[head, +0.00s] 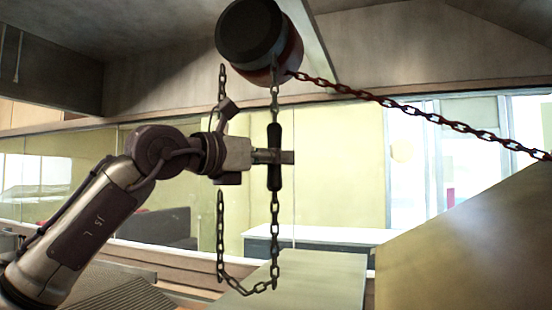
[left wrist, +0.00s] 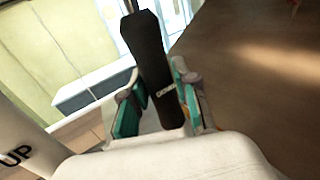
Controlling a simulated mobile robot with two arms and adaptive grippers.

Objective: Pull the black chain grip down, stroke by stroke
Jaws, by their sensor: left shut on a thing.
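The black chain grip (head: 274,178) hangs upright on the right-hand strand of a loop of dark chain (head: 275,232), below a dark, red-sided drum-shaped hoist (head: 252,36). My left gripper (head: 274,157) comes in from the left and is shut on the black grip around its middle. In the left wrist view the black grip (left wrist: 152,62) stands between the two teal-padded fingers, with small white lettering on it. The other strand of the loop passes behind my left wrist. My right gripper is not in view.
A reddish chain (head: 420,114) runs from the hoist down to the right edge. A large brown slanted surface (head: 475,240) fills the lower right. A pale surface (head: 310,278) lies below the chain loop. A white-topped counter (head: 312,238) stands behind.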

